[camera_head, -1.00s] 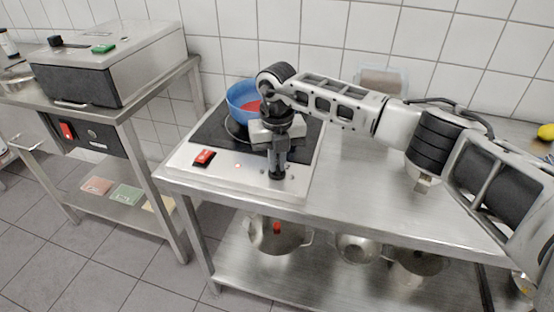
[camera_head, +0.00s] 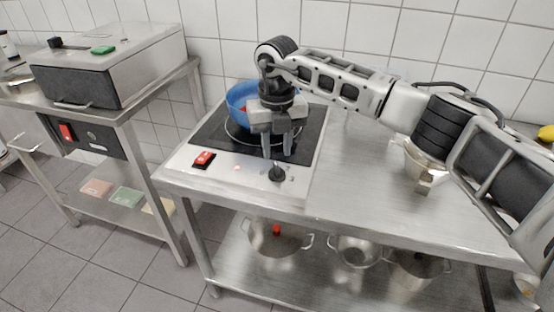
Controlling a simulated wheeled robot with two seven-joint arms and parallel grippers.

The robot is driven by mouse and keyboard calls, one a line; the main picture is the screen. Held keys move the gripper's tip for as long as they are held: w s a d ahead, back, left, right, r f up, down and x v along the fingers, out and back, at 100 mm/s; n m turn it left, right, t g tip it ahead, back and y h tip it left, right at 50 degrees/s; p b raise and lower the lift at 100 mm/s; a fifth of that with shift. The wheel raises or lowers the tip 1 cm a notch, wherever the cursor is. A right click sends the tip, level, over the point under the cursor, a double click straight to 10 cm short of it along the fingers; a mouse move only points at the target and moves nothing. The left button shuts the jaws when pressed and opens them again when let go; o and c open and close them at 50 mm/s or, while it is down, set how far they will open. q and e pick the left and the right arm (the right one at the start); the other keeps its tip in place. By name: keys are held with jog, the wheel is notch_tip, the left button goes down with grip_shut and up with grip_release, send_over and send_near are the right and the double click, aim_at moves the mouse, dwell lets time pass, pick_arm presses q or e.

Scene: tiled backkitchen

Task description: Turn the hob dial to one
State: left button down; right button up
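The hob (camera_head: 220,172) stands on the steel table, with a black glass top and a pale front panel. Its black dial (camera_head: 277,174) sits at the right of the panel and is uncovered; I cannot read its setting. My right gripper (camera_head: 277,156) points down above and just behind the dial. Its two fingers are apart with nothing between them. My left gripper is not in view.
A blue pan (camera_head: 238,100) with something red inside stands on the hob behind my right gripper. Several metal pots (camera_head: 277,240) are on the lower shelf. A steel appliance (camera_head: 110,65) stands on the left table.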

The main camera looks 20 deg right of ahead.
aim_at(277, 167)
notch_tip(277, 167, up, 11)
jog(key=shift+r+b, duration=0.2)
jog(key=shift+b, duration=0.25)
jog(key=shift+f, duration=0.1)
